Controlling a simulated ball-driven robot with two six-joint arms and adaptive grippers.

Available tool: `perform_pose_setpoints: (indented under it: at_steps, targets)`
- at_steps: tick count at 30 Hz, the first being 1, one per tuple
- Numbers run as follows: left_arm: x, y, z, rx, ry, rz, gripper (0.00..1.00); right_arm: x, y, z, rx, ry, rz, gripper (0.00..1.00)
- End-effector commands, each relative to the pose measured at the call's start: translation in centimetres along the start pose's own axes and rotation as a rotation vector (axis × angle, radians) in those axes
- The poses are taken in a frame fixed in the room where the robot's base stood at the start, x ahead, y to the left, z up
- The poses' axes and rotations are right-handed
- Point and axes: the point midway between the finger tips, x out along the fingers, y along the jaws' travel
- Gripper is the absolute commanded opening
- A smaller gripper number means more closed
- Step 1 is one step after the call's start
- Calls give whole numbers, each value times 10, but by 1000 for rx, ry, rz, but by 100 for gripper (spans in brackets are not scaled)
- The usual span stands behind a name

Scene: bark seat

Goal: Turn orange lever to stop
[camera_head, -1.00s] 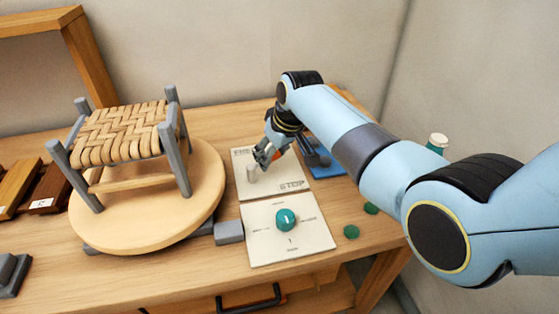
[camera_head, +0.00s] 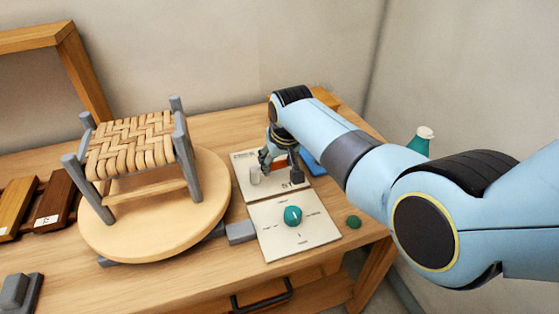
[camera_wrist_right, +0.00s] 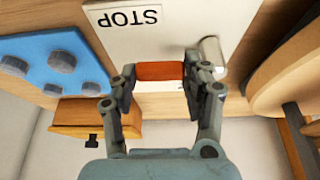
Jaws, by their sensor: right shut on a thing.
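The orange lever (camera_wrist_right: 160,71) lies between the fingers of my right gripper (camera_wrist_right: 161,74), which is shut on it in the right wrist view. In the head view a bit of the orange lever (camera_head: 281,163) shows between the fingers of the right gripper (camera_head: 281,169). The lever sits over a pale panel (camera_head: 243,181). The panel carries a STOP label (camera_wrist_right: 128,18), partly covered by a finger in the head view. A short pale post (camera_wrist_right: 210,50) stands beside one finger. My left gripper is not in view.
A second plate with a teal knob (camera_head: 292,215) lies in front. A blue board (camera_wrist_right: 52,62) with grey studs lies beside the panel. A woven stool (camera_head: 130,145) stands on a round turntable (camera_head: 150,238) at left. A green bottle (camera_head: 420,142) stands at right.

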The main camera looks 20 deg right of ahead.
Motion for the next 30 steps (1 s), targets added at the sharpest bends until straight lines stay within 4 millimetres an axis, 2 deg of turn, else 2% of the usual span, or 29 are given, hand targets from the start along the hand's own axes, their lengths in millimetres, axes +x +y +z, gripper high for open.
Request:
perform_pose_setpoints:
  at_steps: [8,9,11,19,23,26,30]
  targets:
    - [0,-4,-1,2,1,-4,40,0,0,0,4,-1,-1,0]
    - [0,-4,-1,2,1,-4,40,0,0,0,4,-1,-1,52]
    - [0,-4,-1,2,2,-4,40,0,0,0,4,-1,-1,59]
    - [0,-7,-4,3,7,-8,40,0,0,0,2,-1,-1,59]
    - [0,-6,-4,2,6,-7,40,-7,0,0,2,0,-1,59]
    - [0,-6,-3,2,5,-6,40,-18,0,0,2,2,-1,59]
    - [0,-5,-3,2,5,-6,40,-45,0,-1,2,4,-1,59]
